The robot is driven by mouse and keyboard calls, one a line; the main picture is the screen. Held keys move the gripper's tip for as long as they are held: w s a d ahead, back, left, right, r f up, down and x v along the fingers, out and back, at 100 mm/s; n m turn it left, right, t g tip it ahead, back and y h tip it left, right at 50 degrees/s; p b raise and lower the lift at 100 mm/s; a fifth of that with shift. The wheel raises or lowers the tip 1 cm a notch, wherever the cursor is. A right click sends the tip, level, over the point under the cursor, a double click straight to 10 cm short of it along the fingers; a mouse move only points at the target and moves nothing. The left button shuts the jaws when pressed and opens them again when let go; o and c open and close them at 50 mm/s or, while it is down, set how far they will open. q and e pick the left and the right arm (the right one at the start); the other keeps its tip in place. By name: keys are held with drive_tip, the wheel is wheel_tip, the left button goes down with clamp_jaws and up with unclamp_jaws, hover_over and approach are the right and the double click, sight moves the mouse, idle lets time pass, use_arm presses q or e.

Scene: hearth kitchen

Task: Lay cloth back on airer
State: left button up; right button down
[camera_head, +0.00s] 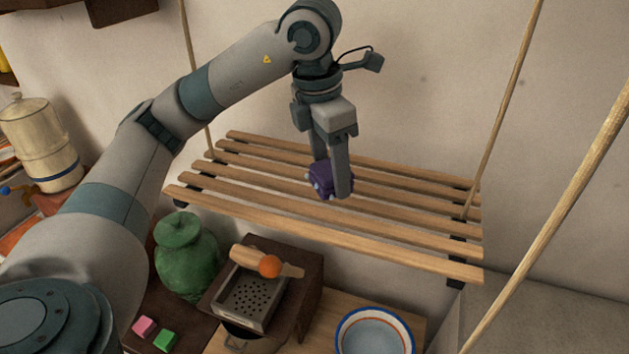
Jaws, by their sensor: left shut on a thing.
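A purple bundled cloth (322,183) with pale spots is held between the fingers of my left gripper (337,185), which points down. The wooden slatted airer (390,233) hangs from poles against the wall. The gripper and cloth show in front of the airer's middle slats; whether the cloth touches a slat I cannot tell. My left arm reaches in from the left. My right gripper is not in view.
Below the airer are a green jar (185,258), a grater box (250,298) with an orange-knobbed wooden piece (270,266), and a blue-rimmed bowl (373,335). Pink (144,327) and green (164,341) blocks lie at the lower left. A cream canister (40,145) stands far left.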

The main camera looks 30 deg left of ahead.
sight(314, 182)
use_arm(q)
drive_tip(key=a+f, duration=0.1)
drive_tip(key=a, duration=0.1)
drive_tip(key=a+f+p, duration=0.1)
drive_tip(key=shift+w+a+f, duration=0.1)
drive_tip(key=shift+w+a, duration=0.1)
drive_tip(key=shift+a, duration=0.2)
drive_tip(key=shift+d, duration=0.1)
wheel_tip(314, 182, down, 3)
drive_tip(key=shift+r+p, duration=0.15)
drive_tip(key=shift+p, duration=0.9)
drive_tip(key=shift+f, duration=0.65)
drive_tip(key=shift+f, duration=0.1)
